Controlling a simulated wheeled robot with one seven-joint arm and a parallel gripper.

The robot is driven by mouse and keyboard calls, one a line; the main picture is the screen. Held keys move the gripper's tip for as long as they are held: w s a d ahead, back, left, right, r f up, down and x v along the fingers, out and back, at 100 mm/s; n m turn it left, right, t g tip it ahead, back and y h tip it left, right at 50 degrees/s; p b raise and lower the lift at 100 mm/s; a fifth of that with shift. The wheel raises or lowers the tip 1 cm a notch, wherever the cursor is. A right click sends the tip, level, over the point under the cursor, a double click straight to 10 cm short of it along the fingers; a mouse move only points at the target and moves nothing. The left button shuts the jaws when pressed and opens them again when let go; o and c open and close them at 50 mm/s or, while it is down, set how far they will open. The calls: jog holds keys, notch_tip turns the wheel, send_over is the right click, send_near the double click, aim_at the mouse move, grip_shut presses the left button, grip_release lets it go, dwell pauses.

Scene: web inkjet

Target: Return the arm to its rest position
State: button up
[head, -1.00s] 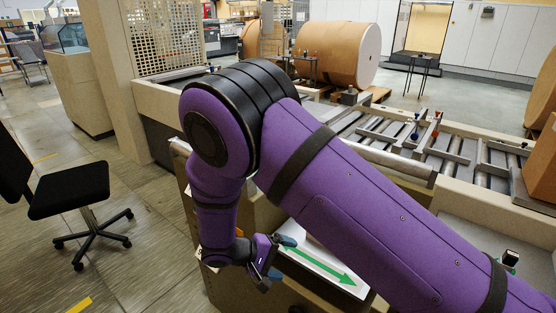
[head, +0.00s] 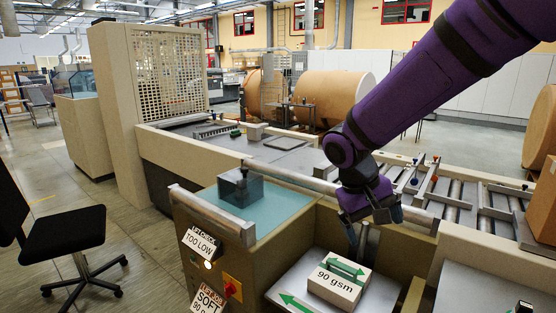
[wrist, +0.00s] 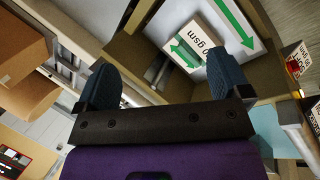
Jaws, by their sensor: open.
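My gripper (head: 371,228) hangs from my purple arm (head: 440,75) above the machine, right of centre in the head view. Its two blue fingers are apart and nothing is between them. In the wrist view my gripper (wrist: 165,72) also shows its fingers spread wide. Below the fingers, a pale block marked "90 gsm" (head: 338,284) with a green arrow lies on a sheet with another green arrow. The block also shows in the wrist view (wrist: 188,42), apart from the fingers.
A control cabinet (head: 212,270) with "TOO LOW" and "SOFT" signs stands left of the block. A dark block (head: 240,188) sits on its teal top. A roller conveyor (head: 465,195) runs behind on the right. A black chair (head: 65,230) stands on the floor at left.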

jog(key=s+d+r+m+t+y, duration=0.1)
jog(key=s+d+r+t+y, duration=0.1)
jog(key=s+d+r, duration=0.3)
jog(key=s+d+r+m+t+y, duration=0.1)
jog(key=s+d+r, duration=0.5)
jog(key=s, duration=0.7)
jog(key=r+t+y, duration=0.1)
jog(key=t, duration=0.1)
jog(key=shift+s+d+t, duration=0.2)
jog(key=shift+d+t, duration=0.05)
jog(key=shift+t, duration=0.05)
dwell(0.4)
